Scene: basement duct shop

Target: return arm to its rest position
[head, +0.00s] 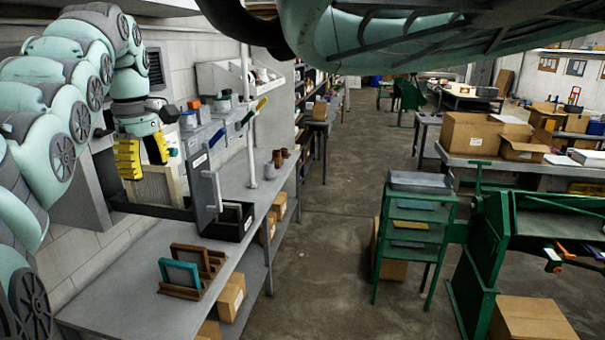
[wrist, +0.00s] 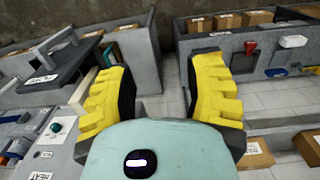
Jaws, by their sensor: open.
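My gripper (head: 143,157) hangs at the left in the head view, above the back part of the grey workbench (head: 120,285) and near the wall. Its two yellow fingers are spread apart. In the wrist view the open gripper (wrist: 162,98) has nothing between its fingers. My pale green arm fills the left edge of the head view and bends over toward the gripper. Nothing is seen held.
A dark open tray with a grey upright handle (head: 208,192) stands right of my gripper. Small wooden frames (head: 188,272) stand on the bench front. A green drawer stand (head: 412,235) and cardboard boxes (head: 485,130) are at the right. The floor aisle (head: 325,230) is clear.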

